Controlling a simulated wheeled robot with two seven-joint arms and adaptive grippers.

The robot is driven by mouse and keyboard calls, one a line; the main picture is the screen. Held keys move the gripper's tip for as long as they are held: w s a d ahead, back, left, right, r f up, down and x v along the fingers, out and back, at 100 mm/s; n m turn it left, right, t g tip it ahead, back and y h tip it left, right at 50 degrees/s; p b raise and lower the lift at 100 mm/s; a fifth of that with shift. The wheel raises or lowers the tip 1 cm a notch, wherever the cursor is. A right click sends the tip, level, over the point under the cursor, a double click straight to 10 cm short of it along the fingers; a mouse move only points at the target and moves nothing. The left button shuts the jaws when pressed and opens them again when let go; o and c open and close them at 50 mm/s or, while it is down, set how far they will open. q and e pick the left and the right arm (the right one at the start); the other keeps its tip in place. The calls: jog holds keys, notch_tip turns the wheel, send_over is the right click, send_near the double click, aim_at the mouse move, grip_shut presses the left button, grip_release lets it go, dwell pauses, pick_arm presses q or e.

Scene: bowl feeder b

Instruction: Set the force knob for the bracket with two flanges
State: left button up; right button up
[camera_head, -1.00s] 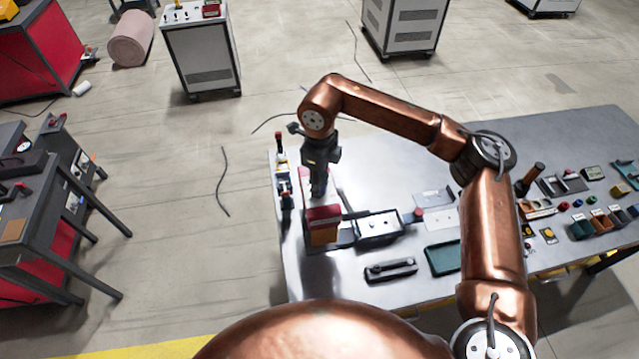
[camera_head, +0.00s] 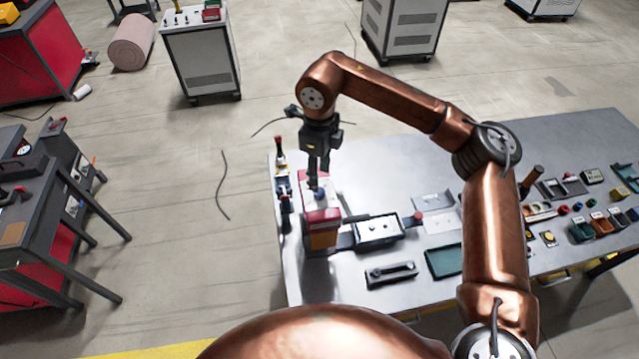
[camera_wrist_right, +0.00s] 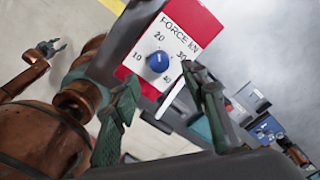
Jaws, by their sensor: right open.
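In the head view the red-topped press box (camera_head: 322,233) stands at the table's left end. My right gripper (camera_head: 319,183) points down just above this box's top. In the wrist view my right gripper (camera_wrist_right: 163,78) is open, its fingers on either side of the knob, apart from it. The knob's exact setting is too small to read. My left gripper (camera_wrist_right: 52,48) shows small and looks open. I cannot make out a two-flange bracket.
A framed white panel (camera_head: 378,228) lies right of the box, with a dark slotted bar (camera_head: 391,273) and a green tray (camera_head: 443,261) in front. Upright tools (camera_head: 282,180) stand at the left edge. Small bins (camera_head: 601,221) are at the right. The table's back middle is clear.

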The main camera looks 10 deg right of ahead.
aim_at(320, 191)
notch_tip(320, 191, up, 6)
jog(key=shift+f, duration=0.1)
dwell(0.5)
